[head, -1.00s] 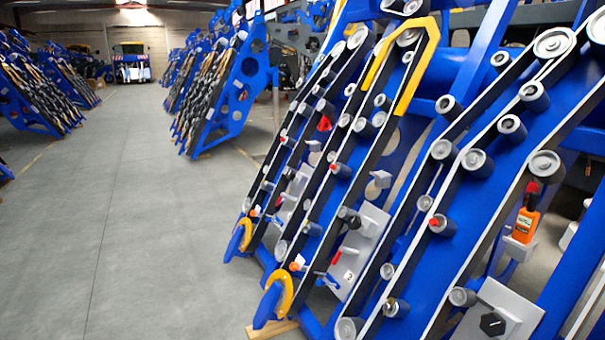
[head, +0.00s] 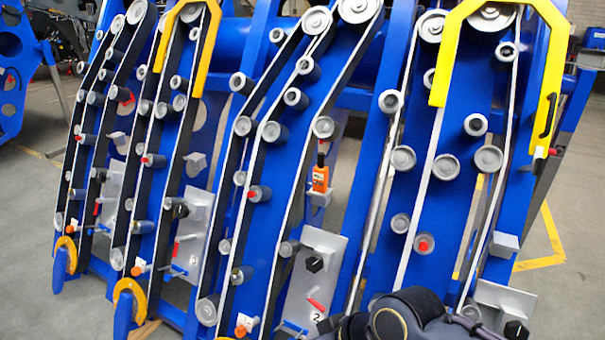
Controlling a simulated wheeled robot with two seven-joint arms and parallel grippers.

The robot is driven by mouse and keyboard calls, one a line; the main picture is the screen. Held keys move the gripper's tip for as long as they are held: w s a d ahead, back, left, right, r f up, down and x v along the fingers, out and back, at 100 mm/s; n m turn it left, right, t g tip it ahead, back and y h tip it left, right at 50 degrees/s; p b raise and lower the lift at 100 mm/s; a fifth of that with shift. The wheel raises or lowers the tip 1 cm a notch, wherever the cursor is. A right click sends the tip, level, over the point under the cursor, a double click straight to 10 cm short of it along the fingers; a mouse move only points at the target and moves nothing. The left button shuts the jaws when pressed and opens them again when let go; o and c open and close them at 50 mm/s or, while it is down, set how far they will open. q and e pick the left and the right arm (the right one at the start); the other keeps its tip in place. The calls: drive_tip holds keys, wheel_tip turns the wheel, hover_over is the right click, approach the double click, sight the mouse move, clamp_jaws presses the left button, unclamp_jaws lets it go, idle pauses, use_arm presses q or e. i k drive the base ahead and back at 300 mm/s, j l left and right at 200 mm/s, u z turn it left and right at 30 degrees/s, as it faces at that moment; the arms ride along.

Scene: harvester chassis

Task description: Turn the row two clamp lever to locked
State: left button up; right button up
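A pale grey plate (head: 327,245) sits low on the blue chassis, right of centre. A small tag on it (head: 320,318) appears to read 2. Just above the tag is a short red lever (head: 317,305), slanting down to the right. A black hexagonal knob (head: 314,264) is higher on the same plate. A similar plate (head: 198,218) to the left has a steeper red lever (head: 176,248); its tag is too small to read. Whether either lever is locked cannot be told. Neither gripper is in view; only a dark part of my arm shows at the bottom edge.
An orange device (head: 320,179) is mounted above the tagged plate. Rollers and belts cover the chassis, with yellow guards (head: 437,88) above. Another grey plate with a black knob (head: 515,330) is at lower right. Clear floor (head: 40,210) lies at left.

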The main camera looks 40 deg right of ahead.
sight(308, 296)
drive_tip(key=z, duration=1.35)
drive_tip(key=i+j+u, duration=0.15)
drive_tip(key=u, duration=0.35)
drive_tip(key=i+j+u, duration=0.2)
drive_tip(key=u, duration=0.3)
drive_tip(key=j, duration=0.1)
